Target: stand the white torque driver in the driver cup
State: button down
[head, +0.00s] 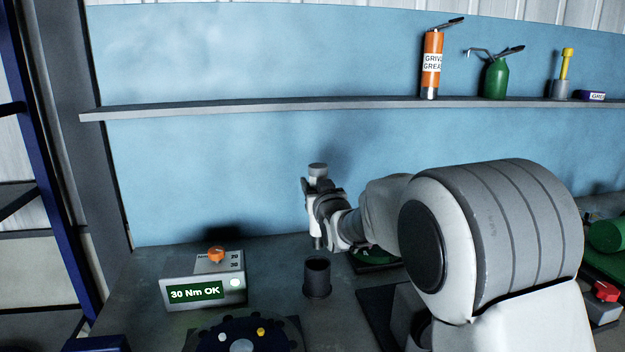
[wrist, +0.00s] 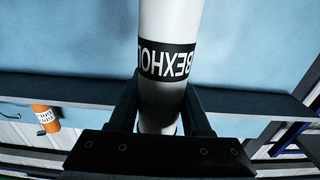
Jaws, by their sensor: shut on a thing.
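The white torque driver (wrist: 166,95) fills the middle of the wrist view, with a black lettered band around its body. My gripper (wrist: 165,112) is shut on it, one finger on each side. In the head view my gripper (head: 322,195) holds the driver (head: 318,171) roughly upright, its grey top above the fingers and its lower end pointing down. The dark driver cup (head: 317,278) stands on the bench below and looks empty. The driver's lower end shows above the cup in the picture; the distance in depth is hard to tell.
A torque tester (head: 205,285) reading "30 Nm OK" with an orange knob stands left of the cup. A dark round plate (head: 243,340) with small pegs is in front. A shelf (head: 300,104) behind carries a grease tube (head: 432,65) and a green oil can (head: 496,78).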

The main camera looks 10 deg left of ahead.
jog(key=shift+w+a, duration=0.1)
jog(key=shift+w, duration=0.05)
notch_tip(320, 180, down, 12)
jog(key=b, duration=0.6)
jog(key=shift+r, duration=0.15)
dwell(0.3)
dwell(0.5)
